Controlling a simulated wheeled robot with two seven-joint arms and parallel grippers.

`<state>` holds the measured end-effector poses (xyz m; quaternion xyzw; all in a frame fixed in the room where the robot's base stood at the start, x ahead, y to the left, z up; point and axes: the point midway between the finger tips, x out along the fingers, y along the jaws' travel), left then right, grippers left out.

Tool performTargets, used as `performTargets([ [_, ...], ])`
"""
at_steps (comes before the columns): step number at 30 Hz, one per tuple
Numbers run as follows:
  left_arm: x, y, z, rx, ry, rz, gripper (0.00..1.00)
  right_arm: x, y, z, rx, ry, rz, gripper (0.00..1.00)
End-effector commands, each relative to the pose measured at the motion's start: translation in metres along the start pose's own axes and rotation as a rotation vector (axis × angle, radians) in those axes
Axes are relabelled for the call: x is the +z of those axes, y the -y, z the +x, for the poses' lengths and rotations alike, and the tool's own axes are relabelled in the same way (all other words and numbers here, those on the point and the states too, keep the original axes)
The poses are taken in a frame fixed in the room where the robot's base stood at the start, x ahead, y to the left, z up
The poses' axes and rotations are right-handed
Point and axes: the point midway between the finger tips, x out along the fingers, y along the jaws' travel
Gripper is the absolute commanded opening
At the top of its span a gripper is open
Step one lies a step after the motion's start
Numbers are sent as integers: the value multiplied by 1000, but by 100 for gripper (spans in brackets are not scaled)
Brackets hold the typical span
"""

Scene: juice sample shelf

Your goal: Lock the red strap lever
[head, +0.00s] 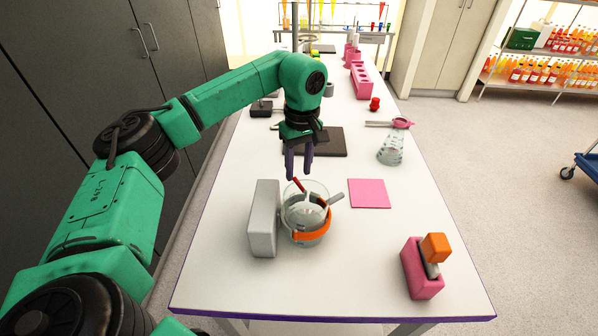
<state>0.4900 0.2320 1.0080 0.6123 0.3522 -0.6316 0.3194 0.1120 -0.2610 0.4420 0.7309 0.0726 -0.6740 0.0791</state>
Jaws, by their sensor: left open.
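A clear glass vessel (303,215) stands on the white table, with an orange strap (313,237) around its lower part. A short red bar, which looks like the red lever (299,187), slants at the vessel's upper left rim. A grey bar (335,199) with a red part beside it slants out at the right rim. My left gripper (297,174) points down just above and behind the red bar. Its dark fingers are open with nothing between them. From this view I cannot tell whether a finger touches the bar. My right gripper is out of view.
A grey block (264,218) stands close to the vessel's left side. A pink square mat (369,193) lies to the right. A pink holder (419,268) with an orange-topped item is at the front right. A flask (391,150) and a dark plate (322,142) are farther back.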

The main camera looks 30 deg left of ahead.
Motion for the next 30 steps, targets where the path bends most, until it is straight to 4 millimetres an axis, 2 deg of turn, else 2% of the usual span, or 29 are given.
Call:
performTargets([
  [1, 0, 0, 7, -2, 1, 0, 43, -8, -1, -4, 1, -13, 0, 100],
  [4, 0, 0, 18, 0, 1, -1, 43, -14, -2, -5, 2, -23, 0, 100],
  [12, 0, 0, 23, 2, 1, -1, 43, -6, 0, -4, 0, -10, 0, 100],
  [13, 0, 0, 23, 2, 1, 0, 35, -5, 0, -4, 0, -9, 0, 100],
  [15, 0, 0, 23, 2, 1, 0, 9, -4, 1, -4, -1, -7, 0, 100],
  [16, 0, -1, 23, 2, 1, 0, 0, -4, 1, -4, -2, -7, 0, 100],
  [30, 0, 1, 22, 3, 4, -47, 0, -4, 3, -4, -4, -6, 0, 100],
])
